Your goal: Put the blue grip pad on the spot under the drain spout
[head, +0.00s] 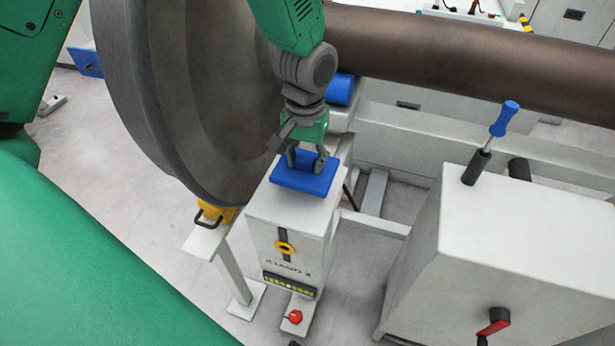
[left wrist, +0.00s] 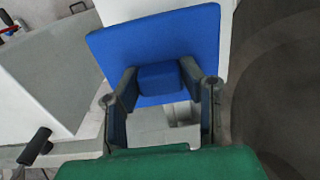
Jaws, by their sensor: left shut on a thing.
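The blue grip pad (head: 306,176) is a flat blue plate with a raised block in its middle. It is at the top of the white box-shaped stand in the middle of the head view; I cannot tell whether it touches the top. My left gripper (head: 306,160) comes down from above and is shut on the pad's raised block. In the left wrist view the fingers (left wrist: 162,85) sit on both sides of the block of the pad (left wrist: 160,38). I cannot make out the drain spout for certain. My right gripper is not in view.
The white stand (head: 285,215) has a yellow ring and a red button low down. A large dark wheel (head: 190,90) stands close on its left, with a brown axle (head: 460,60) behind. A white cabinet (head: 510,240) with a blue-handled tool (head: 503,118) stands at right. A yellow chock (head: 215,212) is beside the wheel.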

